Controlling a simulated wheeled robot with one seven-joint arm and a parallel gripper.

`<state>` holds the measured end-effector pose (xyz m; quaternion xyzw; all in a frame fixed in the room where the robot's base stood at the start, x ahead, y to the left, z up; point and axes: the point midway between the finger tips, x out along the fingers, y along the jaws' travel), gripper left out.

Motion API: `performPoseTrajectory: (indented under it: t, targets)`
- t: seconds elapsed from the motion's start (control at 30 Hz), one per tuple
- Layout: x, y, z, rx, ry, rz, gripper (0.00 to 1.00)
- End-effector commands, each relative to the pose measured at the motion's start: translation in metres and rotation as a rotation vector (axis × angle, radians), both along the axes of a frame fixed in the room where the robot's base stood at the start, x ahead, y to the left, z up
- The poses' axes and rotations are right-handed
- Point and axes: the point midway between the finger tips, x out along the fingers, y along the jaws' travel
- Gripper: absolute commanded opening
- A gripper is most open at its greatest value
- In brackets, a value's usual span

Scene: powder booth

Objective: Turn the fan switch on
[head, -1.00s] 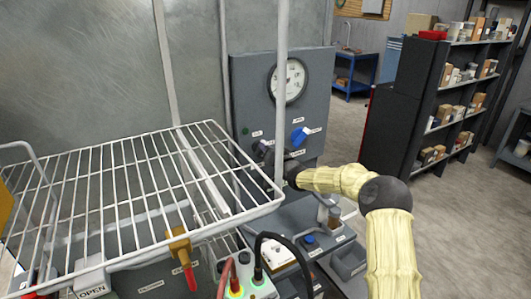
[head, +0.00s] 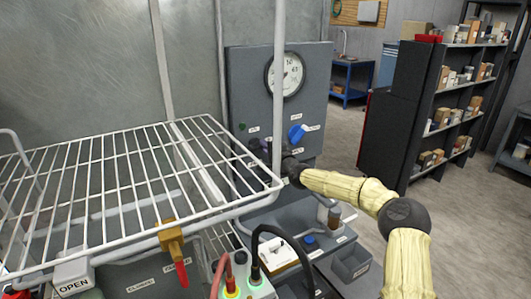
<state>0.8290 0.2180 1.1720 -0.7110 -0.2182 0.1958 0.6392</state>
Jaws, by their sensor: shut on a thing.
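A grey control panel (head: 312,75) stands behind the wire rack, with a round gauge (head: 286,75) at its top. A blue knob (head: 297,133) sits tilted on the panel below the gauge, beside small white labels. My gripper (head: 262,149) reaches in from the right to the panel's lower left, left of the blue knob. It is shut on what appears to be the fan switch there. The jaws and a white rack post hide most of that switch, so its setting cannot be told. A small green light (head: 242,127) shows at the panel's left.
A white wire rack (head: 120,183) fills the left front, with its upright post (head: 279,80) close to my gripper. Below are a yellow valve with a red handle (head: 174,240), cables and a bench with small items. Shelves (head: 440,110) stand at the right.

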Motion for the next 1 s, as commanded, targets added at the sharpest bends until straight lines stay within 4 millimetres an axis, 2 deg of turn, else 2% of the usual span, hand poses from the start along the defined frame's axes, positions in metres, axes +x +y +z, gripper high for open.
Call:
performPoseTrajectory:
  t: [0.3, 0.73, 0.77, 0.87, 1.0]
  targets:
    - [0.0009, -0.0018, -0.0037, 0.092, 0.063, -0.003, 0.00]
    - [0.0009, -0.0019, -0.0034, 0.102, 0.071, -0.003, 0.00]
    - [0.0009, -0.0019, -0.0034, 0.102, 0.071, -0.003, 0.16]
    - [0.0007, -0.0016, -0.0033, 0.102, 0.071, -0.003, 0.34]
    - [0.0005, -0.0010, -0.0030, 0.101, 0.070, -0.002, 0.34]
